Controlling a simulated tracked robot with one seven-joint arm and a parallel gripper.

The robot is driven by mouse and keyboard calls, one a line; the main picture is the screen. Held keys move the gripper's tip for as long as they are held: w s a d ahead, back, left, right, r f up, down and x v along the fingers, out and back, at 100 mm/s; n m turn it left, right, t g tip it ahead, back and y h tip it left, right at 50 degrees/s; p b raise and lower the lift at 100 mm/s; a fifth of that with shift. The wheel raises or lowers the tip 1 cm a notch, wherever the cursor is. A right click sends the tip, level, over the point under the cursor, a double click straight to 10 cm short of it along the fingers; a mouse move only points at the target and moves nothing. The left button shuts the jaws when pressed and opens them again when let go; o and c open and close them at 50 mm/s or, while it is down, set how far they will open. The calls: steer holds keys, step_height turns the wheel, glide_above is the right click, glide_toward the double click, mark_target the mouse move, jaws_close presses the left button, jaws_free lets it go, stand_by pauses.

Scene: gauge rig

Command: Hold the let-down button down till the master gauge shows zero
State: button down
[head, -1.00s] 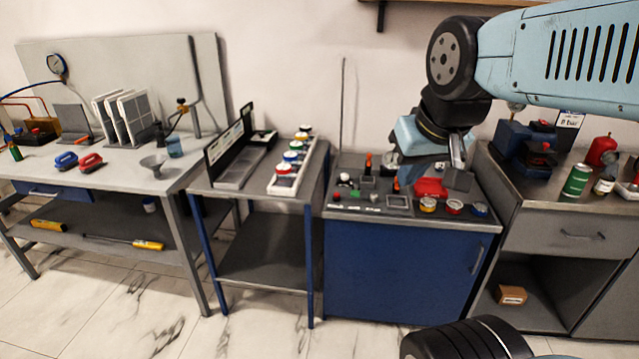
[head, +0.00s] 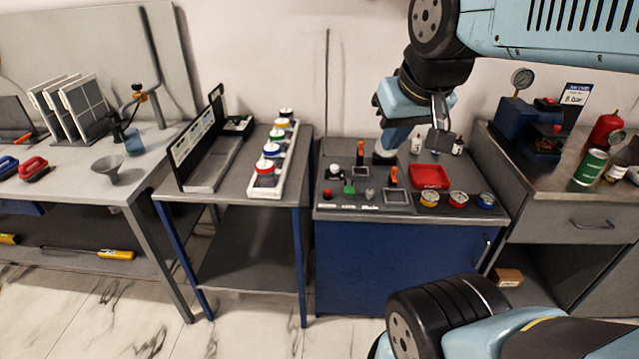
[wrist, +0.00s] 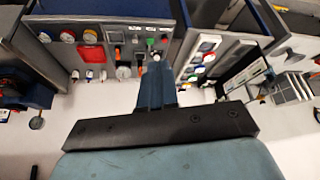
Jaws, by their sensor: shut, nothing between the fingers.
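My gripper (head: 384,157) is shut and empty, pointing down over the back of the dark control panel (head: 330,210) on the blue cabinet. In the wrist view its closed fingers (wrist: 156,66) reach toward the panel, with a white knob near their tips. The panel carries a red button (head: 327,193), a green button (head: 349,187), a white knob (head: 335,170) and orange levers (head: 360,150). I cannot tell which is the let-down button. A round dial gauge (head: 522,78) stands on the blue unit at right; its reading is too small to tell.
A red tray (head: 430,176) and three coloured round pieces (head: 457,200) sit on the panel's right side. A white rack of coloured jars (head: 271,160) stands on the left table. A green can (head: 588,170) stands on the right bench. Floor in front of the left table is clear.

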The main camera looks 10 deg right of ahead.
steer(key=shift+w, duration=0.1)
steer(key=m+t+y, duration=0.3)
steer(key=m, duration=0.2)
glide_above(330, 192)
step_height(330, 192, down, 26)
steer(key=shift+f, duration=0.15)
steer(key=shift+a, duration=0.1)
steer(key=shift+f, duration=4.35)
